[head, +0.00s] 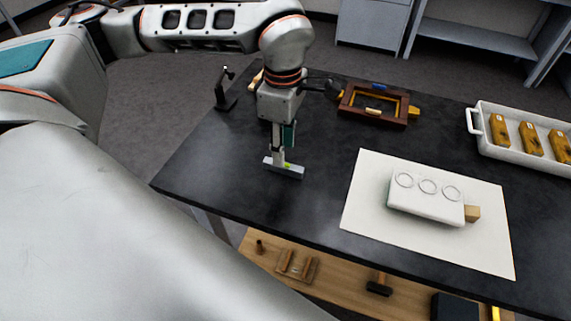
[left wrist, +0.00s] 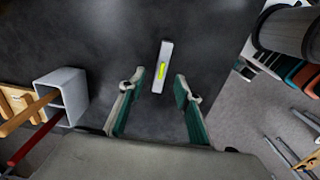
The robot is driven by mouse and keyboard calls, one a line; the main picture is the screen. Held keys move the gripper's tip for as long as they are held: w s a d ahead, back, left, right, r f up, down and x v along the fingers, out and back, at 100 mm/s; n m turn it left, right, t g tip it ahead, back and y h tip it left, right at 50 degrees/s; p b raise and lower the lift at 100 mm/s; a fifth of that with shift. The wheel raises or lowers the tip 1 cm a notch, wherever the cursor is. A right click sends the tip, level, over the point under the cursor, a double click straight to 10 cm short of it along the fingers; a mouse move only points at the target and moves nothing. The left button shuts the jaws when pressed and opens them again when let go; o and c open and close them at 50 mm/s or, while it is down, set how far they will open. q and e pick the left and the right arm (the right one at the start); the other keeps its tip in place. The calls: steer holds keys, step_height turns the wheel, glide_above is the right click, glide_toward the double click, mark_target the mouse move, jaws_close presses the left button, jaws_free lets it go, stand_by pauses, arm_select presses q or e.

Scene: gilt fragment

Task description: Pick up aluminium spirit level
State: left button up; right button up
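The aluminium spirit level (head: 291,172) is a short silver bar with a yellow-green vial, lying on the black table near its left front edge. It also shows in the left wrist view (left wrist: 164,63). My left gripper (head: 279,160) points down over it. In the left wrist view my left gripper (left wrist: 161,82) is open, with teal-padded fingers apart on either side of the bar's near end. I see a gap to the bar on both sides; the height of the fingertips above the table is hard to tell. My right gripper is not in view.
A white sheet (head: 365,205) bearing a white block (head: 425,206) lies to the right. Behind are a brown wooden frame (head: 350,110) and a black stand (head: 224,95). A white tray (head: 490,145) stands far right. In the wrist view a grey holder (left wrist: 72,90) with handles is at left.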

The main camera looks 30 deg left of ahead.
mark_target(284, 168)
arm_select(q)
step_height(284, 168, down, 5)
steer(key=shift+s+f, duration=0.1)
stand_by(0.3)
jaws_close()
